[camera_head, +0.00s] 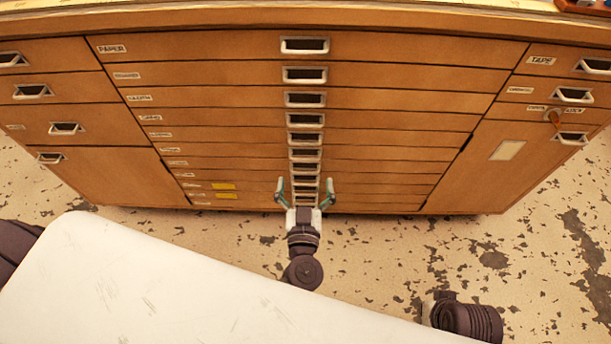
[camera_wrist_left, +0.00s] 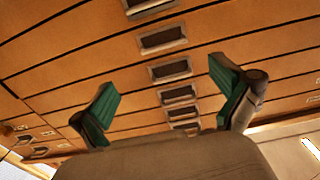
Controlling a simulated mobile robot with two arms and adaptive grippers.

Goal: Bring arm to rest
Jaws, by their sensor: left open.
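My left gripper (camera_head: 304,190) is in front of the lower middle of the wooden drawer cabinet (camera_head: 400,75). Its two green fingers are spread wide with nothing between them. In the left wrist view the open gripper (camera_wrist_left: 165,105) faces the column of drawer handles (camera_wrist_left: 163,40). I cannot tell whether a fingertip touches a drawer front. My right gripper is not in view; a dark arm part of mine shows at the lower right.
All the drawers look closed. My white body panel fills the lower left. The worn, speckled floor (camera_head: 540,230) is clear at the right.

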